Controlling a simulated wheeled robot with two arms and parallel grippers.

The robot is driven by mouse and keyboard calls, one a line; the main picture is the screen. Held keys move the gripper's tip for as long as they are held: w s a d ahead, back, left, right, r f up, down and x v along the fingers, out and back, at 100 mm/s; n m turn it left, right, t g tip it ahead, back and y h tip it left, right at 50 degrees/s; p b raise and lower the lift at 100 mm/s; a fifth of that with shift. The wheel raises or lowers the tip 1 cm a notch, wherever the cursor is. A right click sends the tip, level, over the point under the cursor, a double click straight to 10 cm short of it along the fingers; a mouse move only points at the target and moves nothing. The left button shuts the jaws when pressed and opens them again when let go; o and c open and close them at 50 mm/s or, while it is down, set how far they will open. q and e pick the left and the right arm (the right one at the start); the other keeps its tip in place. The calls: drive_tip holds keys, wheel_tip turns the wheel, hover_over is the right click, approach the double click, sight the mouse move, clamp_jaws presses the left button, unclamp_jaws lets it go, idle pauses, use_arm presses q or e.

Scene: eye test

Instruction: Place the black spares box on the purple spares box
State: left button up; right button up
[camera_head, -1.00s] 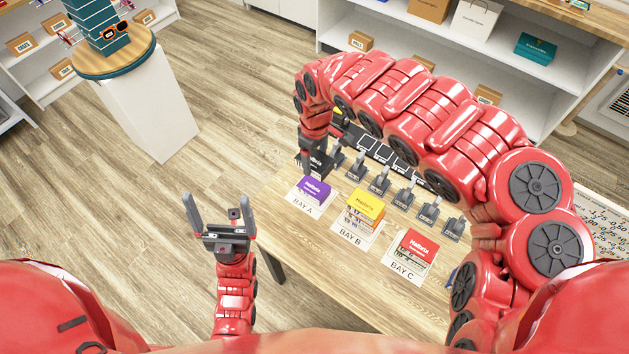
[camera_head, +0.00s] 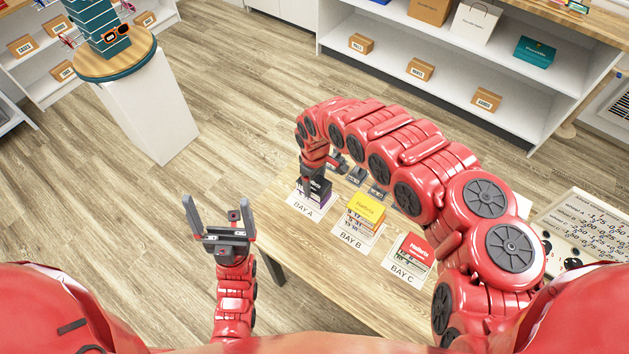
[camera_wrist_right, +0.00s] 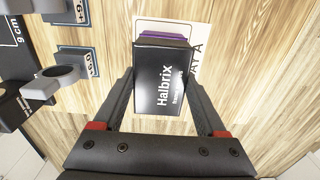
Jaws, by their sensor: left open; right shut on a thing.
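The black spares box (camera_wrist_right: 164,85), lettered Halbrix, is between the fingers of my right gripper (camera_wrist_right: 163,74), which is shut on it. In the head view the right gripper (camera_head: 313,182) is over the BAY A card, with the black box (camera_head: 320,187) at its fingers. The purple spares box (camera_wrist_right: 160,38) is mostly hidden behind the black box; only a purple strip shows. The black box is over the purple one, but I cannot tell whether they touch. My left gripper (camera_head: 219,220) is open and empty, left of the table.
A yellow-topped box stack (camera_head: 366,208) stands at BAY B and a red-topped one (camera_head: 413,250) at BAY C. Grey stands, one a ring-shaped holder (camera_wrist_right: 52,82), are beside BAY A. The table's (camera_head: 330,270) front is bare.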

drive_tip(key=shift+f, duration=0.2)
drive_tip(key=o, duration=1.4)
drive_tip(key=shift+r, duration=0.2)
